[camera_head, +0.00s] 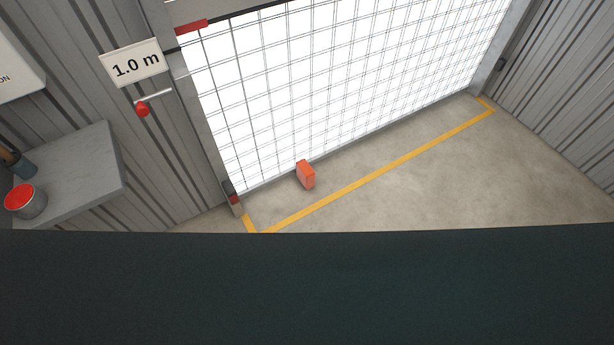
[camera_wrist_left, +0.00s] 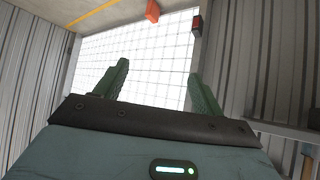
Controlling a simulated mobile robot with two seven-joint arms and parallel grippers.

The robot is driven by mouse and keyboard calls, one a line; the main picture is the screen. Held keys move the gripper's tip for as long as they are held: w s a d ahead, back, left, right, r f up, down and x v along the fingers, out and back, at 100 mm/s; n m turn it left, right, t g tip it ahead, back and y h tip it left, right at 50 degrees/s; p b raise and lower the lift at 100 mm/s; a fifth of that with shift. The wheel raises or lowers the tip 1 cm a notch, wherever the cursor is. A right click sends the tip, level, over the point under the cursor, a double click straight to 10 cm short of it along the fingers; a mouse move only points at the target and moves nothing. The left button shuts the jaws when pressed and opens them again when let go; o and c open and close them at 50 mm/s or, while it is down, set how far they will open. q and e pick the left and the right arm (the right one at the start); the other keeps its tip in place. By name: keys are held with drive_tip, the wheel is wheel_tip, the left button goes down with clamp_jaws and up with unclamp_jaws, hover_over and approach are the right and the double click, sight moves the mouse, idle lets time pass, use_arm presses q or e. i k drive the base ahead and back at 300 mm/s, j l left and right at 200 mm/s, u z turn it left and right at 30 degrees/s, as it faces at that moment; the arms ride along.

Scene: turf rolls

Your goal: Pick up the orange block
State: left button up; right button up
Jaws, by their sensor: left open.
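The orange block (camera_head: 306,174) stands on the concrete floor close to the foot of the wire-mesh gate, inside the yellow line. It also shows at the top of the left wrist view (camera_wrist_left: 153,11). My left gripper (camera_wrist_left: 158,82) shows in the left wrist view with its two green fingers apart and nothing between them. The block is beyond the fingers and well apart from them. Neither gripper shows in the head view. A dark part fills the bottom of the head view and hides the near floor.
The mesh gate (camera_head: 330,80) stands behind the block, with a post (camera_head: 232,197) to its left. A yellow floor line (camera_head: 372,181) runs in front. A "1.0 m" sign (camera_head: 135,64) hangs above. The floor at right is clear.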

sight(306, 175)
drive_tip(key=i+l, duration=0.7)
drive_tip(key=i, duration=0.15)
drive_tip(key=i+l, duration=0.7)
drive_tip(key=i, duration=0.15)
drive_tip(key=l+z, duration=0.05)
